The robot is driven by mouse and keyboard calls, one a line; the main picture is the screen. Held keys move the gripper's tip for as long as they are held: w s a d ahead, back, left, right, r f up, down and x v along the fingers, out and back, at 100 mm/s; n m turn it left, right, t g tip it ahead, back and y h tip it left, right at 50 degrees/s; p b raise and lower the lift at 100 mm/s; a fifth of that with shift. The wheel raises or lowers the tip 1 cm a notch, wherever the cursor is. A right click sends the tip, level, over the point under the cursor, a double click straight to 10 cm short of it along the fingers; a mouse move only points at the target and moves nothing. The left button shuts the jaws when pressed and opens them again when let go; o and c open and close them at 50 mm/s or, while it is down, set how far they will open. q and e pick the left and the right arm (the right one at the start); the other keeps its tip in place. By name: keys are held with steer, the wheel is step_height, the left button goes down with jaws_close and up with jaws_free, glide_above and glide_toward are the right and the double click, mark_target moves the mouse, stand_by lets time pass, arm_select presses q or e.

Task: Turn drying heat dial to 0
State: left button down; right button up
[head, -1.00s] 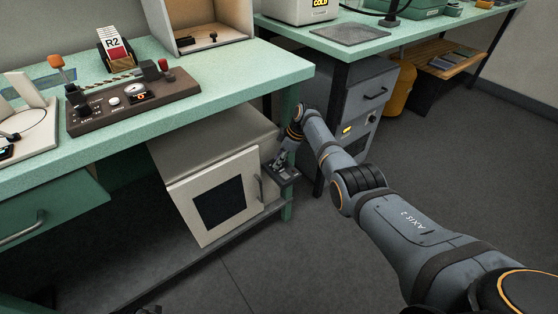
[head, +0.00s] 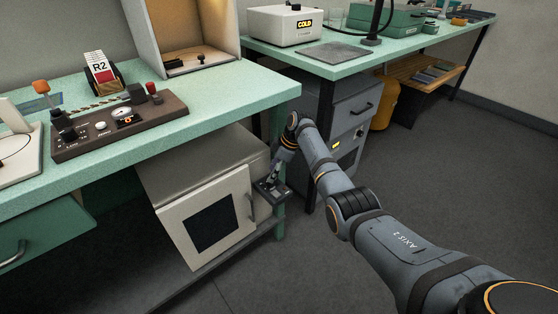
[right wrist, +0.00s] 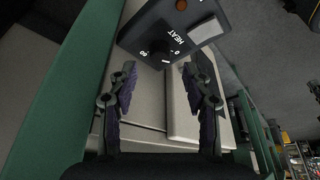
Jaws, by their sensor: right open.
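The drying cabinet (head: 200,165) is a pale box under the green bench, with a dark window and a bar handle in its door. A small dark control box (head: 272,191) sits beside the door handle. In the right wrist view the control box (right wrist: 205,15) bears the word HEAT, a 0 and what looks like 60. Its black dial (right wrist: 158,52) lies just beyond my fingertips; its exact pointer setting is unclear. My right gripper (right wrist: 158,75) is open and empty, with its fingers apart on either side below the dial. It also shows small in the head view (head: 277,172).
The green bench (head: 225,100) overhangs the cabinet, and its leg (head: 279,220) stands close to the control box. A grey drawer unit (head: 345,110) is to the right. The bench top carries a dark control panel (head: 75,145). Open floor (head: 460,160) lies right.

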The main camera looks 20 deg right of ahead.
steer(key=v, duration=0.8)
